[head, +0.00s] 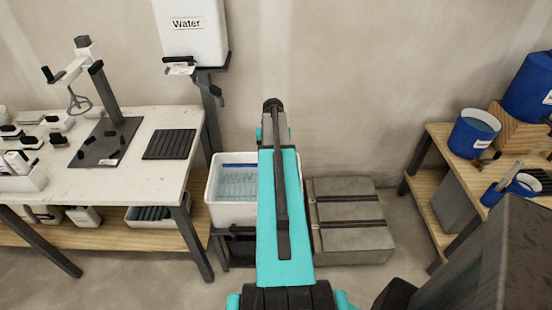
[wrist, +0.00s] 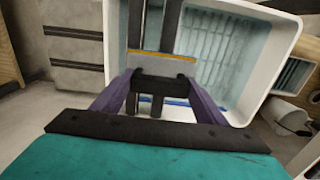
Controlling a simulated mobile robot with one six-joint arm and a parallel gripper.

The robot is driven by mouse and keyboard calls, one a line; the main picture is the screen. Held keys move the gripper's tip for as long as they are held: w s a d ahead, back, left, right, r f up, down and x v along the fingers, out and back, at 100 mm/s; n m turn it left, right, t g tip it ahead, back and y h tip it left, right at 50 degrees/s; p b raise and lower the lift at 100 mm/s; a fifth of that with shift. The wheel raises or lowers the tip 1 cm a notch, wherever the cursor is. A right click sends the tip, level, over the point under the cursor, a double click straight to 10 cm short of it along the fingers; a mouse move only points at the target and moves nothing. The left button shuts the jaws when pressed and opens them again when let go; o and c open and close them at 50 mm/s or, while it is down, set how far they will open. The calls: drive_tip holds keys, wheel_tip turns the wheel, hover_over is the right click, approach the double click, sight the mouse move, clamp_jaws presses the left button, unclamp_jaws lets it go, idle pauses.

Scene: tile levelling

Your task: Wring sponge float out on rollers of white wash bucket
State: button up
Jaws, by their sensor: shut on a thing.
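The white wash bucket (head: 211,190) stands on a low dark stand between the white-topped table and the grey slabs, with water in it. Its rim (wrist: 284,28) and ribbed inside fill the right of the wrist view. My gripper (wrist: 164,80) is shut on the dark handle of the sponge float (wrist: 162,56), which shows an orange edge. The float is over the bucket's left part. Two dark bars (wrist: 170,22), seemingly the rollers, run beneath it; I cannot tell whether it touches them. In the head view, my arm hides gripper and float.
A white-topped table (head: 150,180) with tools stands left. Strapped grey slabs (head: 350,205) lie right of the bucket. A water tank (head: 193,40) hangs above and behind it. A wooden bench (head: 440,150) with blue buckets stands at the right.

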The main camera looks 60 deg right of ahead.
drive_tip(key=shift+w+a+f, duration=0.1)
drive_tip(key=shift+w+a, duration=0.15)
drive_tip(key=shift+s+d, duration=0.1)
idle(0.3)
drive_tip(key=shift+s+d, duration=0.55)
drive_tip(key=shift+s, duration=0.15)
drive_tip(key=shift+r, duration=0.2)
drive_tip(key=shift+d, duration=0.1)
drive_tip(key=shift+s+d+f, duration=0.15)
drive_tip(key=shift+s+d, duration=0.35)
drive_tip(key=shift+s, duration=0.35)
